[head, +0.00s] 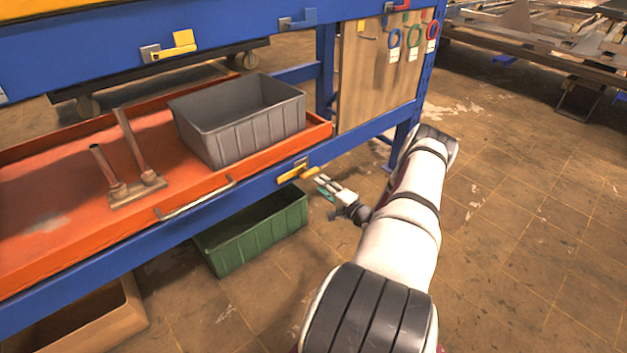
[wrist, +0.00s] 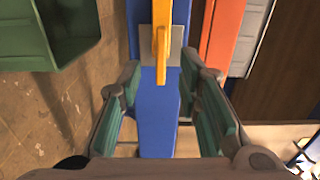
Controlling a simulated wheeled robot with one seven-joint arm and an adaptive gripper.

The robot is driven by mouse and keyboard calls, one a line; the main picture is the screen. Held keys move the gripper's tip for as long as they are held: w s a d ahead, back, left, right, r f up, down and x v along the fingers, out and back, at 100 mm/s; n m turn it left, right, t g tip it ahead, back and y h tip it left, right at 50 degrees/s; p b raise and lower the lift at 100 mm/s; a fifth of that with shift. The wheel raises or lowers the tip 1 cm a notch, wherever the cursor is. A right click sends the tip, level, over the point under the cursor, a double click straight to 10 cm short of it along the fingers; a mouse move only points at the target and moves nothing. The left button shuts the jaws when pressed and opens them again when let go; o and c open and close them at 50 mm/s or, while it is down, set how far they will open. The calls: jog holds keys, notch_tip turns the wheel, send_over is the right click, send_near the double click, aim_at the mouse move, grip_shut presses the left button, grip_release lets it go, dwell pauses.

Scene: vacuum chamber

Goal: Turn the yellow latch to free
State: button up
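The yellow latch (head: 291,177) sits on the lower blue beam at the front of the orange tray, its handle standing out toward my gripper. In the wrist view the yellow latch (wrist: 161,48) is on a grey plate against the blue beam, its end between my fingertips. My gripper (head: 321,182) is close in front of it at the right. In the wrist view my gripper (wrist: 160,78) is open, with green pads on both sides and visible gaps to the latch.
Another yellow latch (head: 176,46) and a blue latch (head: 298,18) are on the upper beam. The orange tray (head: 60,215) holds a grey bin (head: 245,140) and has a front handle (head: 195,201). A green bin (head: 255,232) stands below.

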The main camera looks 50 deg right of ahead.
jog(key=v, duration=0.3)
jog(key=shift+s+a, duration=0.1)
jog(key=shift+s, duration=0.2)
dwell(0.3)
